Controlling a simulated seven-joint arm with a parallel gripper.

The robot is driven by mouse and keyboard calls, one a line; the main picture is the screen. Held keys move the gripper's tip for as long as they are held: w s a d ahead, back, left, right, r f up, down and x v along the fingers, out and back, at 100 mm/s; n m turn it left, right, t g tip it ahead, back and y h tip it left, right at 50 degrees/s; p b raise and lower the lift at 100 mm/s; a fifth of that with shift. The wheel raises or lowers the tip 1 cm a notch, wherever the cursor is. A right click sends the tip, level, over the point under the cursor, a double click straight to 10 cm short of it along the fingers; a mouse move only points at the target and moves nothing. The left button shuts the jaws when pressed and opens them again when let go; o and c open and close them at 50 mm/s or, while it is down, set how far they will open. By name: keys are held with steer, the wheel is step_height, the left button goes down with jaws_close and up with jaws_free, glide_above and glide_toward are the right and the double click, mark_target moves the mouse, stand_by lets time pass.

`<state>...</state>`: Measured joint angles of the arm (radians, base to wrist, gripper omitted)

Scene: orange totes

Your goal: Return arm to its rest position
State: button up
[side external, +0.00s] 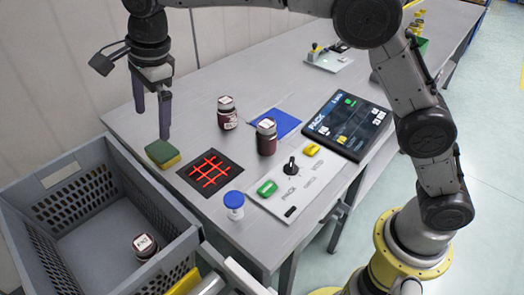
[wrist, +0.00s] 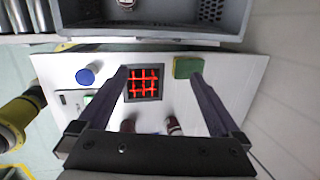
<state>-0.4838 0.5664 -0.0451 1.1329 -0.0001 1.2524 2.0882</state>
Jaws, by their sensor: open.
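My gripper (side external: 152,119) is open and empty. It hangs above the far left part of the table, near a green and yellow sponge (side external: 162,153). In the wrist view my two fingers (wrist: 165,84) are wide apart, with a black pad with a red grid (wrist: 144,83) between them in the picture. The sponge (wrist: 187,67) shows near the tip of the right finger; I cannot tell how far below it lies. My arm bends across the top of the side view, from its base at the right.
A grey crate (side external: 88,157) at left holds one jar (side external: 145,246). Two dark jars, one here (side external: 228,113) and one here (side external: 266,137), stand on the table (side external: 190,98). A blue-lidded container (side external: 234,204), a switch panel (side external: 284,212) and a screen (side external: 347,125) are nearer my base.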

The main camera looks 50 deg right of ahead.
steer(key=s+d+r+n+t, duration=0.2)
steer(key=s+d+r, duration=0.4)
steer(key=s+d, duration=0.3)
steer(key=s+d+r+n+t, duration=0.15)
steer(key=s+d+r, duration=0.35)
steer(key=s+d, duration=0.5)
steer(key=s+d+f+n, duration=0.3)
steer(key=s+f+n, duration=0.3)
steer(key=s+n, duration=0.1)
steer(key=s+d+f+n+h, duration=0.1)
steer(key=s+d+f+n, duration=0.3)
steer(key=s+f+n, duration=0.3)
steer(key=shift+n, duration=0.45)
